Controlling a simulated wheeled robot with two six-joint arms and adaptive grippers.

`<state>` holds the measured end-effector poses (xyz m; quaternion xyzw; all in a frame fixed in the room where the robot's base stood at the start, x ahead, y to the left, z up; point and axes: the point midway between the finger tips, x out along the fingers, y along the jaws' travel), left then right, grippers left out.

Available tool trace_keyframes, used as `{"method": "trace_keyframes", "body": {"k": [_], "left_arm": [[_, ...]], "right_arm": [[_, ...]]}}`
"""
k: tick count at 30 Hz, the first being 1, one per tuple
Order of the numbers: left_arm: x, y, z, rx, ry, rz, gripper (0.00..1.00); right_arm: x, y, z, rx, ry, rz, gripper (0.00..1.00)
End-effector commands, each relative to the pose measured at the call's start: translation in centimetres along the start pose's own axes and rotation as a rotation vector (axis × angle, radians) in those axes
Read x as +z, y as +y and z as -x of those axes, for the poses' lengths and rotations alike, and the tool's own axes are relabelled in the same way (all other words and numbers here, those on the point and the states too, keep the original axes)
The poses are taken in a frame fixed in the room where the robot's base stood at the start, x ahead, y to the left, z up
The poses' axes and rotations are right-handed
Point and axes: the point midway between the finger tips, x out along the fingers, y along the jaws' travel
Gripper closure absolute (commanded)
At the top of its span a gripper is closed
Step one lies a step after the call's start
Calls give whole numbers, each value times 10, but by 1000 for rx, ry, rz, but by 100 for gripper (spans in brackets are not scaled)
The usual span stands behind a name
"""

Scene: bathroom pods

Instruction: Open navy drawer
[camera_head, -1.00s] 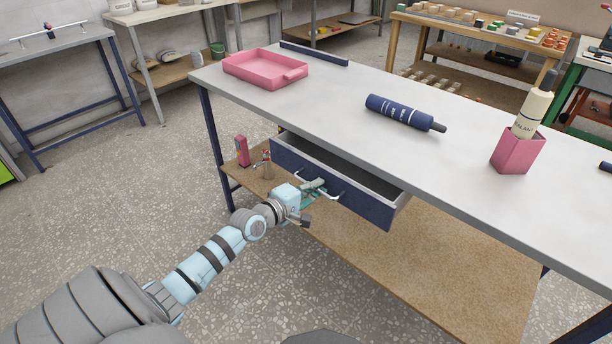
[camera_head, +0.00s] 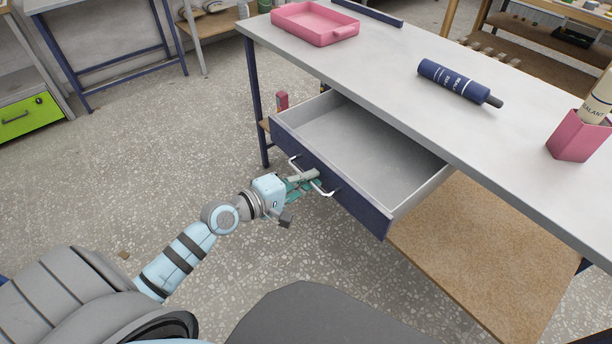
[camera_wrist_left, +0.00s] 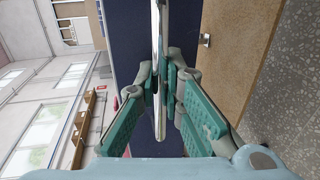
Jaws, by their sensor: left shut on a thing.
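The navy drawer (camera_head: 352,201) sticks well out from under the workbench in the head view, and its grey inside is empty. A curved metal handle (camera_head: 323,190) runs along its front. My left gripper (camera_head: 310,181) is shut on the handle. In the left wrist view the shiny handle (camera_wrist_left: 158,60) stands between the green-padded fingers of the gripper (camera_wrist_left: 159,95), with the navy drawer front (camera_wrist_left: 130,40) behind it. My right gripper does not show.
The workbench top (camera_head: 400,110) carries a pink tray (camera_head: 315,24), a navy bottle (camera_head: 455,80) and a pink holder (camera_head: 580,138) with a sealant tube. A wooden lower shelf (camera_head: 470,250) lies below. The speckled floor before the drawer is open.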

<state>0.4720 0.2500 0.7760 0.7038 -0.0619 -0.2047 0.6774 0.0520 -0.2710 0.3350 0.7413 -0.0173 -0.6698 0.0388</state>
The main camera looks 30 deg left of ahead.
Motion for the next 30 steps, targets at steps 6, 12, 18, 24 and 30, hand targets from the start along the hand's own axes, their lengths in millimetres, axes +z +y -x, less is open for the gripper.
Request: {"method": "trace_keyframes", "body": {"k": [6,12,18,24,30], "left_arm": [[-1,0,1,0,1,0,76],[-1,0,1,0,3,1,71],[-1,-1,8,-2,4,-1,71],[0,-2,50,-7,1,-5,71],[0,-1,75,-2,0,-1,71]], "right_arm": [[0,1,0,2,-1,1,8],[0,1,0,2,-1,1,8],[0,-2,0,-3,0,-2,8],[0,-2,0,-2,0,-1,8],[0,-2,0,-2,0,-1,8]]}}
